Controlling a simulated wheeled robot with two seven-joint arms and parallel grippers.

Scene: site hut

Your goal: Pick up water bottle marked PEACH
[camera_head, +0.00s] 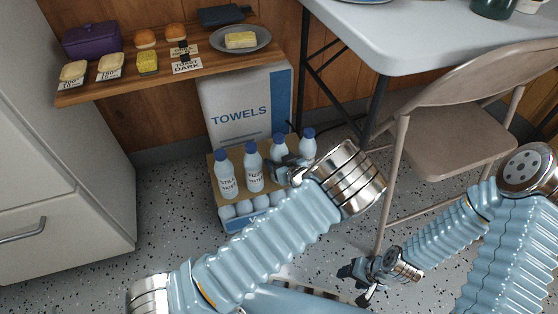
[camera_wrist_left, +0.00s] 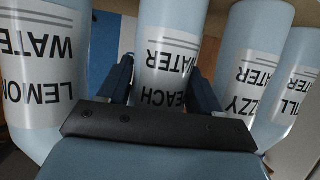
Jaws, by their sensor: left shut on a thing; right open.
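The bottle marked PEACH (camera_wrist_left: 165,60) shows inverted in the left wrist view, its label partly covered by my gripper. In the head view the same bottle (camera_head: 280,149) is the third from the left in the row, with a blue cap, mostly hidden behind my left gripper. My left gripper (camera_head: 284,167) is shut on it, one finger on each side, as the left wrist view (camera_wrist_left: 161,85) shows. The bottle stands upright; whether it touches its support is hidden. My right gripper (camera_head: 354,284) is open and empty, low over the floor at the bottom right.
Bottles marked LEMON (camera_wrist_left: 40,60), FIZZY (camera_wrist_left: 250,60) and STILL (camera_wrist_left: 295,85) stand close beside it, on a blue-banded case (camera_head: 238,225). A TOWELS box (camera_head: 240,112) stands behind. A wooden shelf (camera_head: 130,80) with food is above; a folding chair (camera_head: 460,110) is right.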

